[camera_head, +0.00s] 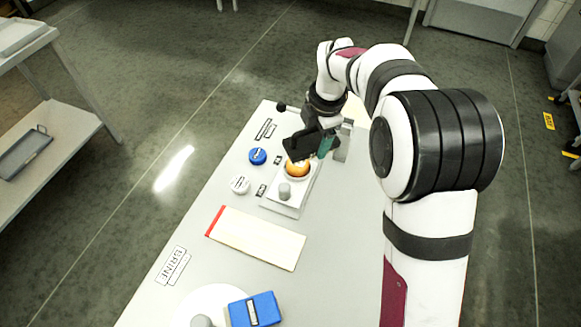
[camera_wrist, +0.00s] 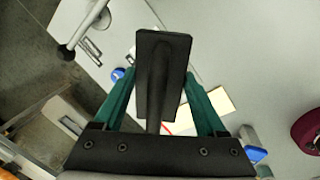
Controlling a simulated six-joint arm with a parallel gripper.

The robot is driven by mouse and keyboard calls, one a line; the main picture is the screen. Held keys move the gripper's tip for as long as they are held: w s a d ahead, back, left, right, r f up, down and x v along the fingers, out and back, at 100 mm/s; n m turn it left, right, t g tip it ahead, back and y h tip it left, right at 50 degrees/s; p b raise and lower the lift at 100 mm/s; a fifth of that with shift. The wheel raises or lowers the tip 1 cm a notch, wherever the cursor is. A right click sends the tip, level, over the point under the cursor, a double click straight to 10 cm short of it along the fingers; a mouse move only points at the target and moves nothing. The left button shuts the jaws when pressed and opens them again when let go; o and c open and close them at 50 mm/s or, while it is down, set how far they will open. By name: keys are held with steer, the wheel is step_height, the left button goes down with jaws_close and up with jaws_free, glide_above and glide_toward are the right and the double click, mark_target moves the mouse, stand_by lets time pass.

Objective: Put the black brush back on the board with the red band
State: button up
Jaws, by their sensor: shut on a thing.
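The black brush (camera_wrist: 163,70) is held between the green fingers of my gripper (camera_wrist: 160,76) in the wrist view, its wide flat block pointing away from the wrist. In the head view my gripper (camera_head: 322,147) is over the far part of the table, and the dark brush (camera_head: 297,146) shows just above an orange cheese wheel (camera_head: 297,170). I cannot tell whether they touch. The cream board (camera_head: 258,240) with the red band (camera_head: 215,221) at its left end lies flat and empty, nearer the camera than my gripper. Part of the board (camera_wrist: 218,102) shows behind the right finger in the wrist view.
The wheel sits on a pale stand with a grey knob (camera_head: 285,191). A blue disc (camera_head: 258,156) and a white disc (camera_head: 240,184) lie left of it. A blue block (camera_head: 255,309) is at the near edge, by a BRINE label (camera_head: 173,265).

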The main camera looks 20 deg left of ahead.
steer(key=s+d+f+n+g, duration=0.1)
steer(key=s+d+n, duration=0.1)
steer(key=s, duration=0.6)
steer(key=s+d+f+n, duration=0.1)
steer(key=s+d+n, duration=0.1)
steer(key=s, duration=0.5)
steer(key=shift+h, duration=0.3)
steer(key=s+a+f, duration=0.1)
steer(key=a+f, duration=0.1)
steer(key=a, duration=0.1)
steer(key=s+a+f, duration=0.1)
steer(key=a+f, duration=0.1)
steer(key=a, duration=0.1)
steer(key=s+a+f, duration=0.1)
steer(key=a+f, duration=0.1)
steer(key=a, duration=0.1)
steer(key=shift+s+a+f, duration=0.15)
steer(key=shift+s+a, duration=0.2)
steer(key=shift+s+a+f, duration=0.1)
steer(key=shift+a+f, duration=0.05)
steer(key=shift+f, duration=0.95)
steer(key=shift+a+f, duration=0.15)
steer(key=shift+f, duration=0.95)
